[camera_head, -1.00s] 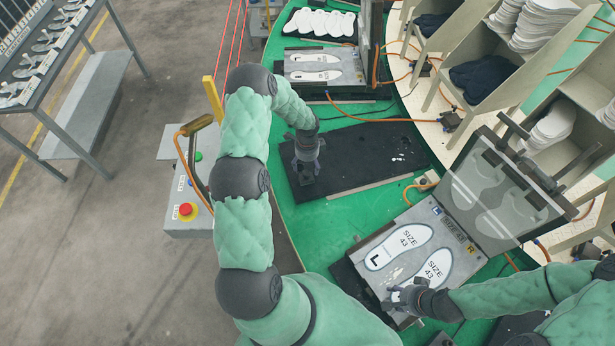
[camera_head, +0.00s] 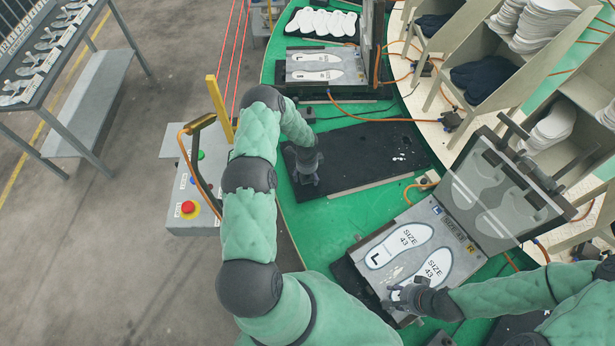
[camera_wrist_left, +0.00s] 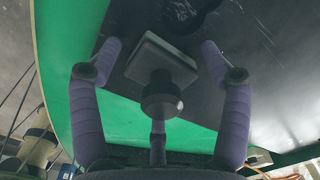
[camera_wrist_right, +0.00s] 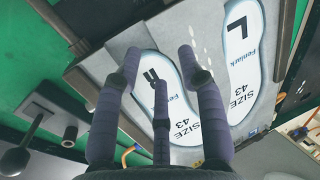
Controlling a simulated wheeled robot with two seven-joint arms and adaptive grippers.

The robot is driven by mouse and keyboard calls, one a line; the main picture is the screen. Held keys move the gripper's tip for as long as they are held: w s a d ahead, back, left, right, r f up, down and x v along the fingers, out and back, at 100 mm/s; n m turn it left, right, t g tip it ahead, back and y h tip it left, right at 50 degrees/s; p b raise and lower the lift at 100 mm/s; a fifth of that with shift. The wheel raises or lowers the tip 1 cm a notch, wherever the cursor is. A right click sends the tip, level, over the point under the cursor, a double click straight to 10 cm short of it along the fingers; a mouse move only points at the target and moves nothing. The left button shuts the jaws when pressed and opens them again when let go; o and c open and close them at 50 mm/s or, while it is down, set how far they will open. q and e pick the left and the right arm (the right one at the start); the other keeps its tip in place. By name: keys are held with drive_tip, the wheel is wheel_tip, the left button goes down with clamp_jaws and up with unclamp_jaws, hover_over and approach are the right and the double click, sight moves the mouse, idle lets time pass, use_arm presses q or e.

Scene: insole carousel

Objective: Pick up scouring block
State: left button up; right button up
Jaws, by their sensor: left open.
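The scouring block, a small grey block (camera_wrist_left: 165,55) with a round dark knob, is in the left wrist view over the black mat. My left gripper (camera_wrist_left: 160,45) is open, with a finger on each side of the block; I cannot tell whether they touch it. In the head view my left gripper (camera_head: 304,180) is low over the left end of the mat and hides the block. My right gripper (camera_head: 394,300) is at the near edge of the size 43 insole plate; its fingers (camera_wrist_right: 160,51) are apart with nothing visible between them.
The black mat (camera_head: 365,150) lies on the green table (camera_head: 325,215). The insole plate (camera_head: 395,265) with its raised clear lid (camera_head: 495,200) stands to the right. A control box (camera_head: 190,215) is on the left. Another insole station (camera_head: 325,68) is at the back. Orange hoses cross the table.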

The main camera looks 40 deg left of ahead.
use_arm(q)
drive_tip(key=c, duration=1.3)
drive_tip(key=shift+c, duration=0.2)
drive_tip(key=shift+r, duration=0.15)
drive_tip(key=shift+r, duration=0.25)
use_arm(e)
drive_tip(key=shift+r, duration=0.15)
use_arm(q)
wheel_tip(320, 180, up, 2)
drive_tip(key=shift+r+p, duration=0.25)
drive_tip(key=shift+p, duration=0.3)
use_arm(e)
drive_tip(key=shift+r, duration=0.45)
wheel_tip(320, 180, up, 2)
drive_tip(key=shift+r+p, duration=0.2)
drive_tip(key=shift+p, duration=1)
wheel_tip(320, 180, down, 4)
drive_tip(key=b, duration=0.4)
use_arm(q)
drive_tip(key=s+d+r, duration=0.9)
drive_tip(key=s, duration=0.1)
drive_tip(key=shift+s+d+r, duration=0.15)
drive_tip(key=shift+d+r, duration=0.1)
drive_tip(key=shift+r, duration=0.1)
use_arm(e)
drive_tip(key=shift+f, duration=0.1)
